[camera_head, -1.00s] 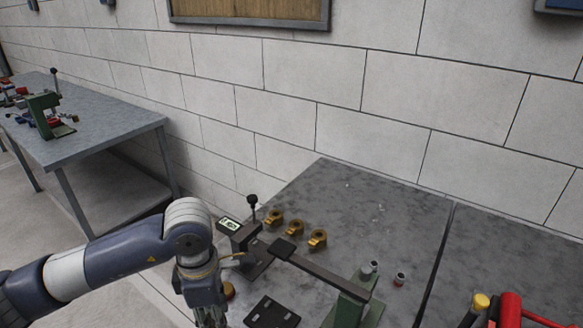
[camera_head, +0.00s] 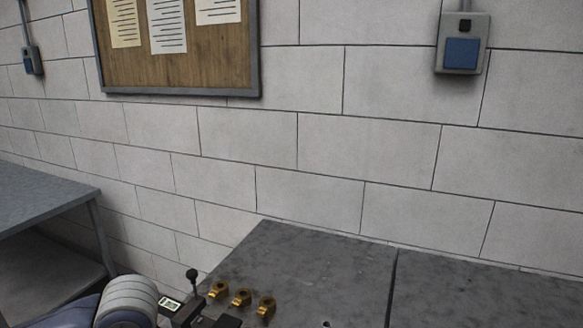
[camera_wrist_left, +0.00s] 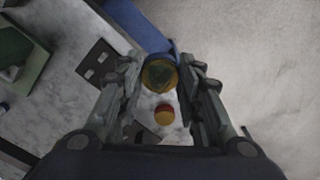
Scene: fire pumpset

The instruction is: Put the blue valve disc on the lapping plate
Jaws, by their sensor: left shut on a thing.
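In the left wrist view my left gripper (camera_wrist_left: 160,78) is shut on a round, brass-coloured part (camera_wrist_left: 160,72) with a dark greenish centre, held between its fingertips. I cannot make out blue on this part. I cannot identify the lapping plate for certain in either view. My right gripper is in neither view.
Several brass parts (camera_head: 241,298) stand in a row on the grey bench (camera_head: 310,260), near a black-knobbed lever (camera_head: 192,274). In the left wrist view, a dark plate with holes (camera_wrist_left: 98,62), a small red-and-yellow thing (camera_wrist_left: 164,114) and a blue strip (camera_wrist_left: 143,25) show.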

